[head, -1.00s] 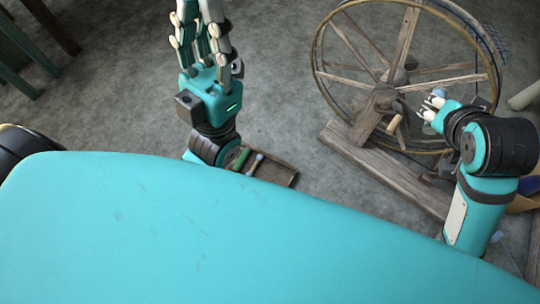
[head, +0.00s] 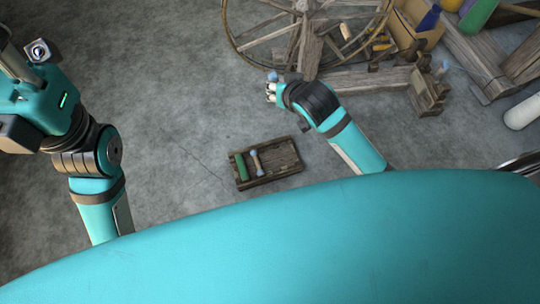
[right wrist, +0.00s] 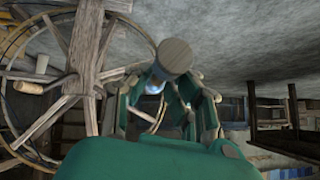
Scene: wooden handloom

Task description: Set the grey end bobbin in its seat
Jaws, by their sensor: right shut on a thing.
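The grey end bobbin (right wrist: 174,56) is in my right gripper (right wrist: 160,100). In the right wrist view its flat greyish-tan end faces the camera, with a pale blue part below it between the fingers. In the head view my right gripper (head: 272,90) is shut on it, and only a small blue-grey tip (head: 273,76) shows above the fingers. This gripper is over the floor, in front of the wheel's lower rim. I cannot make out the bobbin's seat. My left gripper (head: 18,65) is at the left edge, its fingers largely cut off.
A spoked wooden wheel (head: 300,35) on a timber base (head: 365,79) stands behind my right gripper. A wooden tray (head: 286,166) on the floor holds a green bobbin (head: 241,167) and a pale blue-ended bobbin (head: 255,161). A cardboard box (head: 408,22) stands right.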

